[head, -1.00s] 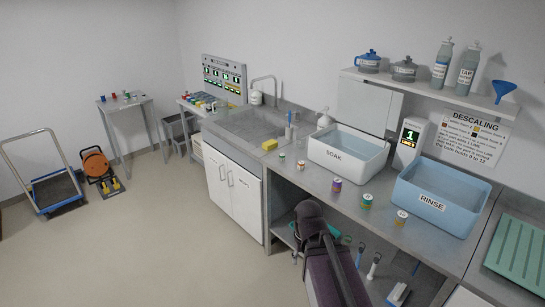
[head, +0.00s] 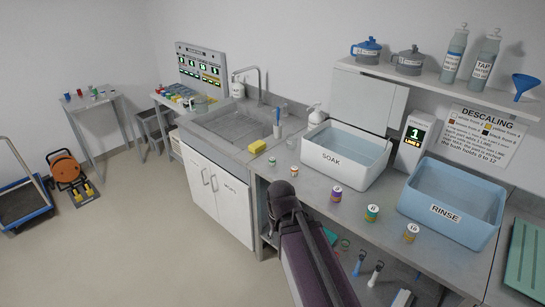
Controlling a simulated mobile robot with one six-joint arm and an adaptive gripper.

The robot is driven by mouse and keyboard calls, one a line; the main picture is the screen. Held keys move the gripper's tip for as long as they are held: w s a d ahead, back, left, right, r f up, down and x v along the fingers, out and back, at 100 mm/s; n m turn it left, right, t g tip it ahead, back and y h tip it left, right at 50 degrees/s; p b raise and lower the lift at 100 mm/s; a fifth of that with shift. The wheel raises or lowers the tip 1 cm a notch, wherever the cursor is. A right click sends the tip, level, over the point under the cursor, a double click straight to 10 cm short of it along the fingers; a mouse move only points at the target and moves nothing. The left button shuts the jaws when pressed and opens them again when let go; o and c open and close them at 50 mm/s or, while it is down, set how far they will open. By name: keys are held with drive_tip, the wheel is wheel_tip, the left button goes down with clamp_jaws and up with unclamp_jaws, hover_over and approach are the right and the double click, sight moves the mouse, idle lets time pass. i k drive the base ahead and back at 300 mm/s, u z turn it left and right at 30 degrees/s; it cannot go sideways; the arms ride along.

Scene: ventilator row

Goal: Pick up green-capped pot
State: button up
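Several small pots stand on the steel counter in the head view. One with a green band and a pale numbered top (head: 372,212) stands in front of the blue RINSE tub. Which of these is the green-capped pot I cannot tell for sure. My dark arm reaches up from the bottom, left of the pots. My gripper is not visible.
The white SOAK tub (head: 345,157) and blue RINSE tub (head: 450,206) stand behind the pots. A yellow sponge (head: 257,147) lies by the sink (head: 233,127). Brushes (head: 374,273) sit below the counter. A shelf (head: 440,75) hangs above.

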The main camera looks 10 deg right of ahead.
sight(271, 160)
drive_tip(key=z, duration=0.55)
drive_tip(key=i, duration=0.9)
drive_tip(key=z, duration=0.55)
